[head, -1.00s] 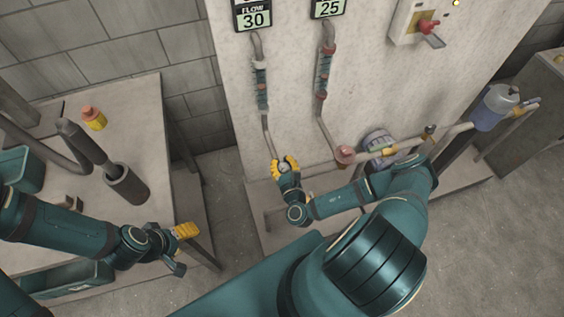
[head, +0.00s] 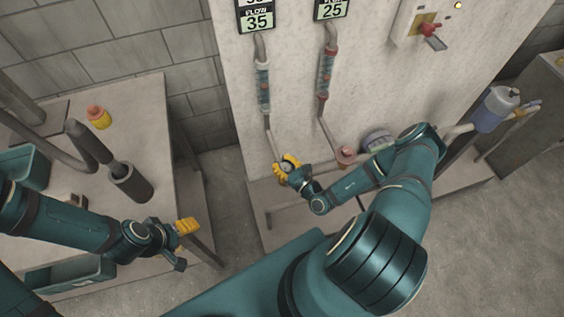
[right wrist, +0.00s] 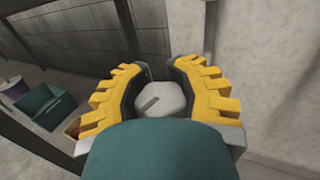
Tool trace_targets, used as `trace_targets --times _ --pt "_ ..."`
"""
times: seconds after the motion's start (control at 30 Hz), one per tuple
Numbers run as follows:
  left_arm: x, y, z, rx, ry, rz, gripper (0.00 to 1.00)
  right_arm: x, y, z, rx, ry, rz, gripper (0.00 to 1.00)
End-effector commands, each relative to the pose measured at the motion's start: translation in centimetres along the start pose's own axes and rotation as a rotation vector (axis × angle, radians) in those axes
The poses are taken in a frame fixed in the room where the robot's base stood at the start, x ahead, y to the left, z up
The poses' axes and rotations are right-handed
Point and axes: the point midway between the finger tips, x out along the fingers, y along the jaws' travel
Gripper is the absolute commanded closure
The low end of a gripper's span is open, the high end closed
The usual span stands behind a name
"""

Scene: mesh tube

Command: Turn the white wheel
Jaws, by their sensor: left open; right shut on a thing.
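The white wheel (right wrist: 160,99) is between the yellow fingers of my right gripper (right wrist: 157,82) in the right wrist view, which is shut on it. In the head view my right gripper (head: 287,166) is at the lower end of the left pipe, and its fingers hide most of the wheel. A red wheel (head: 346,156) sits at the foot of the right pipe, apart from my gripper. The left display (head: 258,20) reads FLOW 35 and the right display (head: 331,10) reads 25. My left gripper (head: 188,227) is open and empty in front of the table at left.
A table (head: 150,95) at left holds a yellow and red container (head: 98,117), a dark cylinder (head: 130,182) and teal bins (head: 25,167). A switch box (head: 412,25) with a red handle is on the wall panel. Open floor (head: 480,240) lies at right.

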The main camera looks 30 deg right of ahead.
Motion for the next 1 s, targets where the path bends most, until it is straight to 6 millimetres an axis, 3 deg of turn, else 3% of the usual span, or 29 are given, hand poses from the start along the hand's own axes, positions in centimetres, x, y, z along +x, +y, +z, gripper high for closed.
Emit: trace_targets --times 0.63,0.67,0.77,0.8,1.0 --pt "0.13 -0.05 0.11 0.001 -0.003 0.0 0.28 -0.31 0.16 -0.3 0.001 0.008 0.065 1.0" --pt "0.13 -0.05 0.11 0.001 -0.003 0.0 0.28 -0.31 0.16 -0.31 0.001 0.008 0.065 0.69" --pt "0.13 -0.05 0.11 0.001 -0.002 0.0 0.28 -0.25 0.16 -0.25 0.001 0.007 0.065 0.34" --pt "0.13 -0.05 0.11 0.001 -0.002 0.0 0.28 -0.22 0.15 -0.22 0.001 0.006 0.065 0.28" --pt "0.12 -0.05 0.1 0.001 -0.002 0.0 0.28 -0.12 0.14 -0.13 0.0 0.003 0.064 0.28"
